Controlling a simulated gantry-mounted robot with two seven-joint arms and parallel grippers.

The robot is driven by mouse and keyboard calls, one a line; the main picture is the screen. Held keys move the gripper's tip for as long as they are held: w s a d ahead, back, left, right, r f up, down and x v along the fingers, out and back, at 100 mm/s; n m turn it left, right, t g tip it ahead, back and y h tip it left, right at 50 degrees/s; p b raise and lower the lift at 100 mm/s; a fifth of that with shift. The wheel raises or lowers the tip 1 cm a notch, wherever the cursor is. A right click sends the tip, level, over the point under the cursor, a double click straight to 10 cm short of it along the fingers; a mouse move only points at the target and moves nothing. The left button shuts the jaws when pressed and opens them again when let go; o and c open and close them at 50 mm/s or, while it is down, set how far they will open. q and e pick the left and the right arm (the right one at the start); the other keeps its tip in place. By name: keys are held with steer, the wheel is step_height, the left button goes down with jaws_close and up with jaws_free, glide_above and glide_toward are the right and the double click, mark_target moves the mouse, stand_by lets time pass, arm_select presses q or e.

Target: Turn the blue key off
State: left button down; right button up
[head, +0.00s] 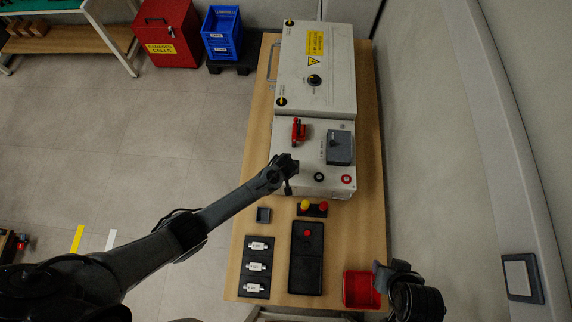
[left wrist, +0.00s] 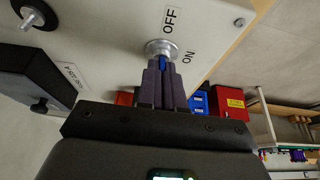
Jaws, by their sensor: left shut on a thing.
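The blue key (left wrist: 163,62) shows as a thin strip between my left gripper's fingers in the left wrist view. It sits at a round silver lock (left wrist: 160,46) on a light grey panel, with an OFF label (left wrist: 170,20) and an ON label (left wrist: 188,57) beside the lock. My left gripper (head: 289,166) is shut on the key at the left side of the grey control box (head: 312,154); it hides key and lock in the head view. I cannot tell which label the key points to. My right gripper (head: 393,269) is near the red bin, its jaws unclear.
The box also carries a red handle (head: 299,131), a dark grey switch unit (head: 340,148), and black (head: 319,177) and red (head: 347,179) terminals. A larger cabinet (head: 315,65) stands behind. Fuses on a black tray (head: 256,267) and a red bin (head: 359,289) lie in front.

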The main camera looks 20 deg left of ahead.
stand_by(0.4)
arm_select(q)
steer(key=c, duration=1.3)
jaws_free()
steer(key=shift+s+r, duration=0.1)
steer(key=shift+r, duration=0.35)
steer(key=p+v, duration=0.2)
steer(key=v, duration=0.8)
steer(key=shift+f, duration=0.1)
steer(key=shift+s, duration=0.15)
